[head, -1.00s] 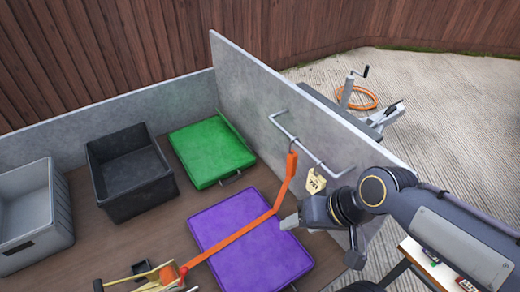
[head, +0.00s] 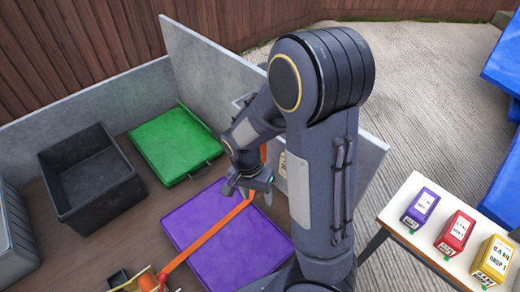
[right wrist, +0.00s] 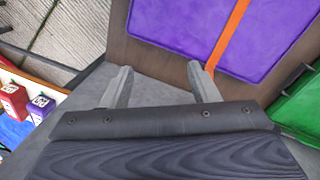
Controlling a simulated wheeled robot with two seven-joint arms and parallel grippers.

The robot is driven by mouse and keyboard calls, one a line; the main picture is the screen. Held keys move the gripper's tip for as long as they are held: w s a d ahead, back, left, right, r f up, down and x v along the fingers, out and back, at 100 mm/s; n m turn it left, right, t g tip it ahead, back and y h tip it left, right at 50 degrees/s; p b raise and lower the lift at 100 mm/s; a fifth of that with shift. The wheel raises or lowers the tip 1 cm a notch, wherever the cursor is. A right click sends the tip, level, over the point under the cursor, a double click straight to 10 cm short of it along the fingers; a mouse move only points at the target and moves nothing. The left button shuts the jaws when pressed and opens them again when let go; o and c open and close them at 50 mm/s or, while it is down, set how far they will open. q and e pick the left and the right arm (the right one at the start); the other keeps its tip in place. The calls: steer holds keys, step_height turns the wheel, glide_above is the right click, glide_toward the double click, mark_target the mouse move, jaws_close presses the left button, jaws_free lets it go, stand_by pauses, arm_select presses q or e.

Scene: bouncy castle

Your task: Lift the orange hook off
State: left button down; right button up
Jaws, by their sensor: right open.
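An orange strap (head: 212,234) runs from the lower left over the purple pad up towards the wall rail. A short piece of the orange hook (head: 263,152) shows beside my right arm in the head view; the arm hides the rest. My right gripper (head: 258,188) is close to the strap's upper end, over the purple pad (head: 235,254). In the right wrist view my right gripper (right wrist: 163,82) is open and nothing shows between its fingers. The strap (right wrist: 228,38) passes beyond the right-hand finger there. My left gripper is out of view.
A grey wall (head: 205,85) carries the rail, mostly hidden by my arm. A green pad (head: 172,142) and a black bin (head: 90,175) are on the bench. A yellow fitting (head: 143,278) is at the strap's lower end. A white table (head: 405,208) holds purple, red and yellow boxes.

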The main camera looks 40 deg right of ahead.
steer(key=w+d+f+m+h, duration=0.2)
steer(key=w+d+f+h, duration=0.1)
steer(key=d+h, duration=0.1)
steer(key=w+d+r+m+t+h+b, duration=0.1)
steer(key=w+d+r+t+h, duration=0.1)
steer(key=w+h, duration=0.25)
steer(key=w+d+r+m+t+h, duration=0.1)
steer(key=w+r+m+h, duration=0.1)
steer(key=w+r+h, duration=0.3)
steer(key=w+d+f, duration=0.1)
steer(key=d+f, duration=0.4)
steer(key=d, duration=0.2)
steer(key=shift+w+y+p, duration=0.3)
steer(key=shift+y+p, duration=0.05)
steer(key=shift+p, duration=0.1)
steer(key=shift+f, duration=0.1)
steer(key=c, duration=1.1)
